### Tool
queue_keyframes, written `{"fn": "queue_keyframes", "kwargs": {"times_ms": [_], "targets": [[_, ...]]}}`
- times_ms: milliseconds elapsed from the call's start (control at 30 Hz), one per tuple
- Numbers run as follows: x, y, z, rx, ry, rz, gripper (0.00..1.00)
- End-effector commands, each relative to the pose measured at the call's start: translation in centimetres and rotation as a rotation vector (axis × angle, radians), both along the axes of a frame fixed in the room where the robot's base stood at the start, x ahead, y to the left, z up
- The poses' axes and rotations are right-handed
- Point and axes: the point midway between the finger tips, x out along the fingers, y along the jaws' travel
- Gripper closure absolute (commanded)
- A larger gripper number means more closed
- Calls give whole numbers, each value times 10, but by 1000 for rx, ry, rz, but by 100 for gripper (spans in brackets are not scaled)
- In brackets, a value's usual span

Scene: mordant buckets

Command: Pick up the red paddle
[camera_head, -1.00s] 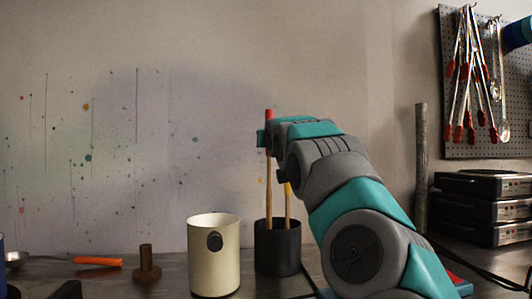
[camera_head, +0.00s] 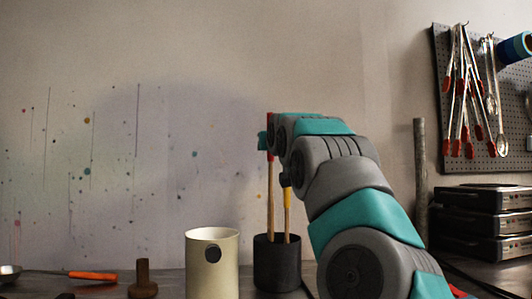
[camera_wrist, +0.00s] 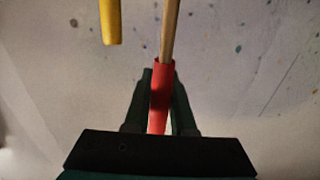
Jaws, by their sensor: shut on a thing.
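The red paddle (camera_head: 270,190) shows as a wooden shaft with a red end, standing in the dark bucket (camera_head: 277,264) in the head view. Its lower end is hidden inside the bucket. In the wrist view its red end (camera_wrist: 161,92) lies between the two fingers of my gripper (camera_wrist: 160,105), which is shut on it. In the head view my gripper (camera_head: 264,138) is at the red top, partly hidden behind my arm. A yellow-ended paddle (camera_head: 288,202) stands beside it in the same bucket and also shows in the wrist view (camera_wrist: 111,22).
A cream bucket (camera_head: 212,265) stands just left of the dark one. A brown wooden peg on a base (camera_head: 143,280) and an orange-handled tool (camera_head: 92,276) are further left. Stacked black units (camera_head: 485,222) and a pegboard with tongs (camera_head: 480,100) are at right.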

Motion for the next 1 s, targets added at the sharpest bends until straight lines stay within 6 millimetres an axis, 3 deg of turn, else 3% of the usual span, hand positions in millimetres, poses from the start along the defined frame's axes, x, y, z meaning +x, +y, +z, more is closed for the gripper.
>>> {"fn": "queue_keyframes", "kwargs": {"times_ms": [367, 733, 1000], "targets": [[-48, -15, -2, -1, -1, -1, 100], [-117, -36, 0, 0, -2, -2, 100], [-149, -44, 1, 0, -2, -2, 100]]}}
